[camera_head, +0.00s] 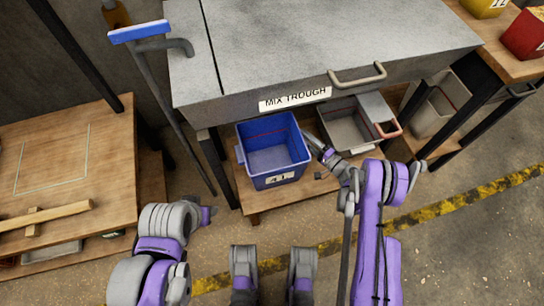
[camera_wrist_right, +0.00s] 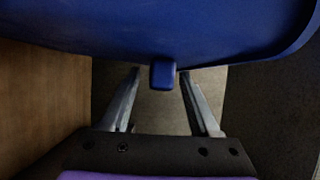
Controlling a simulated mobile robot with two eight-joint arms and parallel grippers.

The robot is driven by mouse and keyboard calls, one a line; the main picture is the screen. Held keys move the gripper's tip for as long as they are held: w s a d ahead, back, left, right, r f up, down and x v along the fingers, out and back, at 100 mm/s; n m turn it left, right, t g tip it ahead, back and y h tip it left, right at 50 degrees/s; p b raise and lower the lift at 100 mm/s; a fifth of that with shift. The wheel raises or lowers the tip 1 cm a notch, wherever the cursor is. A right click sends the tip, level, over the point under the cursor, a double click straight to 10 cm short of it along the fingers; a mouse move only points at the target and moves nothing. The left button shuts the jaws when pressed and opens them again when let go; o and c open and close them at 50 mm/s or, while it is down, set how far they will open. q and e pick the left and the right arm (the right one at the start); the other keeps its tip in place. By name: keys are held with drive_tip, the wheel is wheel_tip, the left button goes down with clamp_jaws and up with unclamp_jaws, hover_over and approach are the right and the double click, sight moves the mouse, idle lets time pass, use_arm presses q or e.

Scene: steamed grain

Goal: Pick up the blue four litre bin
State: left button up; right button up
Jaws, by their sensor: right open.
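The blue bin (camera_head: 273,150) with a "4 L" label stands upright on the low wooden shelf under the mix trough. It looks empty. My right gripper (camera_head: 312,141) is at the bin's right side. In the right wrist view the bin's blue wall (camera_wrist_right: 160,30) fills the top, with a small blue tab (camera_wrist_right: 162,74) sticking out. The fingers of my right gripper (camera_wrist_right: 159,76) are open, one on either side of the tab; I cannot tell if they touch it. My left arm is at the lower left, its gripper fingers not visible.
The grey mix trough (camera_head: 330,50) overhangs the shelf (camera_head: 255,202). A grey bin with a red handle (camera_head: 350,128) stands right of the blue bin. A blue-topped tool (camera_head: 140,32) leans at the left. A wooden table (camera_head: 65,165) stands farther left.

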clamp_jaws()
idle(1.3)
